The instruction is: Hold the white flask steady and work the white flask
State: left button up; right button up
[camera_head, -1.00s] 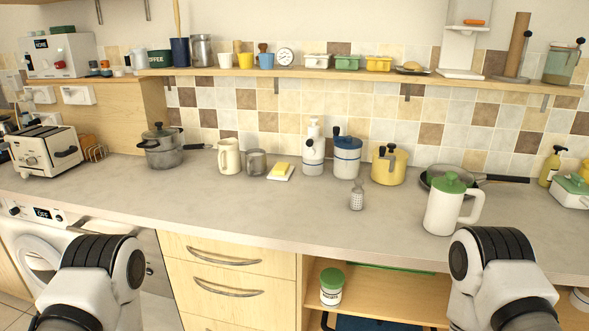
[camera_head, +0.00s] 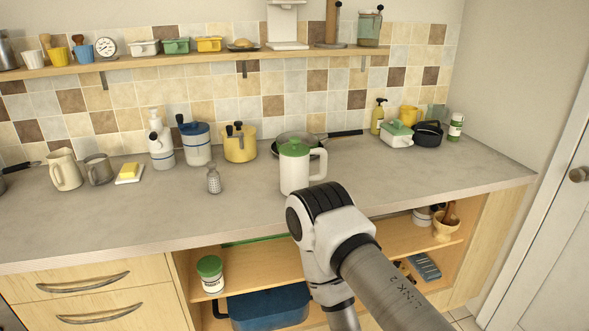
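My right gripper is out of view, and so are my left arm and gripper. Nothing visible holds the flask.
A pan (camera_head: 300,140) lies just behind the flask. A small metal shaker (camera_head: 214,180) and a yellow pot (camera_head: 240,146) stand to its left. A white dish with a green lid (camera_head: 397,135) is to the right. The counter (camera_head: 420,178) is clear right of the flask.

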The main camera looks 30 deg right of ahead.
aim_at(293, 149)
jog(key=i+l+z, duration=0.1)
jog(key=l, duration=0.3)
jog(key=i+l+z, duration=0.1)
jog(key=i+l, duration=0.2)
jog(key=i+l+z, duration=0.1)
jog(key=l, duration=0.35)
jog(key=i, duration=0.1)
